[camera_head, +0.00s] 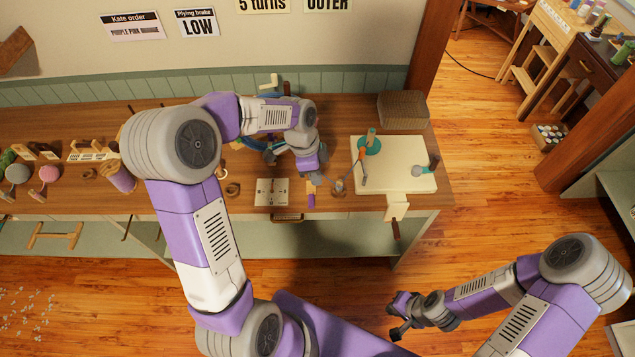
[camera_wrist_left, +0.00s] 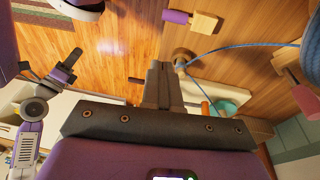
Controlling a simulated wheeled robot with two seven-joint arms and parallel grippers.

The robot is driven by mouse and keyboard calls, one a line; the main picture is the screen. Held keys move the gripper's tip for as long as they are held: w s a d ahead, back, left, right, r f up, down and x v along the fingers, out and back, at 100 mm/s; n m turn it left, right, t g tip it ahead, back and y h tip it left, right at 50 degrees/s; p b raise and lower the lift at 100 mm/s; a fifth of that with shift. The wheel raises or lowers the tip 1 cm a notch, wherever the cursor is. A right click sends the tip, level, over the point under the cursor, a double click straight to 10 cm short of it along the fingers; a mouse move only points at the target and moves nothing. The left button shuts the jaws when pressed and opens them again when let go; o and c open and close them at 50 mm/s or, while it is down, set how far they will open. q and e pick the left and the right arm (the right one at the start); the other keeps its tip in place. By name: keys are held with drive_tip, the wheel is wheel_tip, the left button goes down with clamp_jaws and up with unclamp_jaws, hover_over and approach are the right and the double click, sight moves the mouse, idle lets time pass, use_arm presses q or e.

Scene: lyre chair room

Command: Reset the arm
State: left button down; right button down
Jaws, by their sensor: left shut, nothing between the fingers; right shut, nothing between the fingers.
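My left arm reaches over the workbench in the head view. My left gripper (camera_head: 317,179) hangs above the bench, between a small white panel (camera_head: 272,193) and a pale board (camera_head: 395,165). Its fingers are together and empty in the left wrist view (camera_wrist_left: 161,84). My right gripper (camera_head: 397,332) is low at the lower right of the head view, over the wooden floor and clear of the bench. It is shut with nothing in it. My right arm also shows at the left edge of the left wrist view.
The pale board carries a teal spool (camera_head: 370,143). A purple-ended piece (camera_head: 311,201) lies near my left gripper. A woven basket (camera_head: 403,109) stands behind. Blue cord (camera_wrist_left: 238,48) crosses the left wrist view. The floor (camera_head: 490,190) right of the bench is open.

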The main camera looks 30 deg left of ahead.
use_arm(q)
drive_tip(key=shift+v, duration=1.65)
drive_tip(key=shift+d, duration=0.1)
